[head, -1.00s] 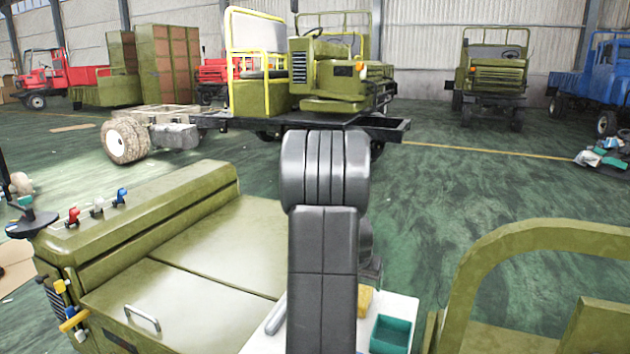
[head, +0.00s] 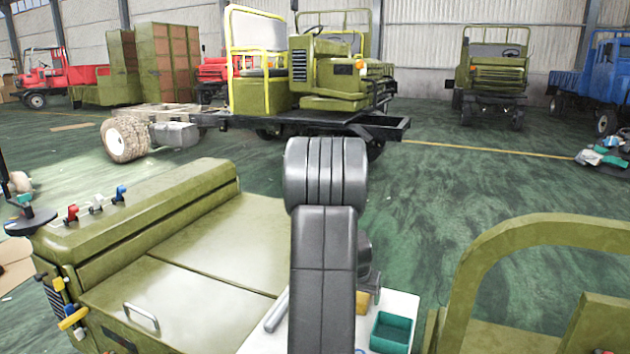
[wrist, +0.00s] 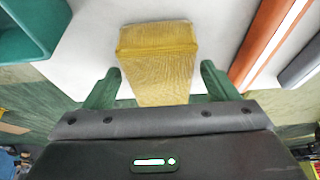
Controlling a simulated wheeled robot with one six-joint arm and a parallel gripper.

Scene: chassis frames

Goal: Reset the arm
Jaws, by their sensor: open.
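My gripper (wrist: 160,70) is open in the wrist view, with a green finger on each side of a yellow block (wrist: 157,52). The block is in line with the gap between the fingers, with clear space on both sides. It rests on a white surface (wrist: 90,48). In the head view my dark arm stands upright in the middle and hides most of the gripper. A bit of the yellow block (head: 362,301) shows beside the arm.
A green bin (head: 390,332) stands on the white surface, right of the arm. An olive vehicle hood (head: 200,270) fills the left front, and a curved olive frame (head: 470,262) the right. A truck chassis (head: 215,120) stands behind. Green floor (head: 450,190) between is open.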

